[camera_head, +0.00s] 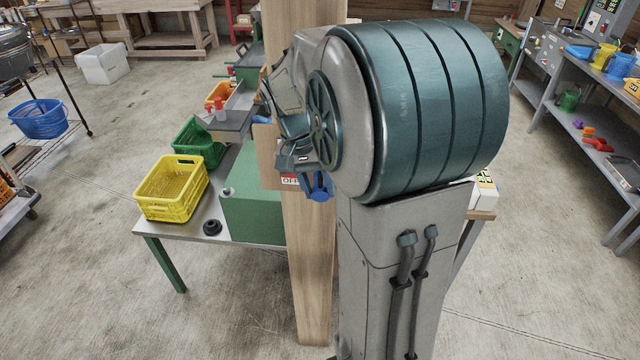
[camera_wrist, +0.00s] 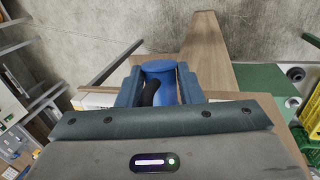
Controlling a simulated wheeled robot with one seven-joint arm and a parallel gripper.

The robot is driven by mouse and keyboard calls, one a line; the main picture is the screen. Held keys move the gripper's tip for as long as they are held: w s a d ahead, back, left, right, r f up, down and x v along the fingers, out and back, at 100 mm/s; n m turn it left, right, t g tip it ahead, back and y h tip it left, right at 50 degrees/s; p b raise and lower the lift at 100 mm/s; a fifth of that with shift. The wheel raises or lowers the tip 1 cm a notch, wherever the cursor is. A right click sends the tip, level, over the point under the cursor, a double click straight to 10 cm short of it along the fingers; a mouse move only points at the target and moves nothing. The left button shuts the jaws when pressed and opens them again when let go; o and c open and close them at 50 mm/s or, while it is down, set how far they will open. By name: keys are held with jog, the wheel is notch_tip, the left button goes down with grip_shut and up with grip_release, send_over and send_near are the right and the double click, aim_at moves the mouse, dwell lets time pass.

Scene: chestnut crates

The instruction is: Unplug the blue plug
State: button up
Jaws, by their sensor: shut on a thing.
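The blue plug (camera_wrist: 158,68) sits between the two fingers of my gripper (camera_wrist: 160,84) in the wrist view, and the fingers are shut on it. A black part, perhaps its cord, shows beside it. In the head view the blue plug (camera_head: 320,187) shows just under my gripper (camera_head: 306,165), close in front of the wooden post (camera_head: 308,260). Part of a red and white sign reading "OFF" (camera_head: 290,181) shows on the post beside it. The socket is hidden by my arm and gripper, so I cannot tell whether the plug is seated or out.
A table (camera_head: 186,237) behind the post holds a yellow crate (camera_head: 172,208), a green crate (camera_head: 205,132), a green box (camera_head: 252,215) and a small black round thing (camera_head: 212,228). A shelf bench (camera_head: 580,105) stands at the right. The concrete floor at front left is clear.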

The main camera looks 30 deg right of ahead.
grip_shut()
jog(key=shift+s+a, duration=0.35)
jog(key=shift+s, duration=0.05)
jog(key=shift+o, duration=0.9)
grip_release()
grip_shut()
jog(key=s+a, duration=0.1)
jog(key=s+a+b, duration=0.1)
jog(key=s, duration=0.1)
jog(key=shift+w, duration=0.1)
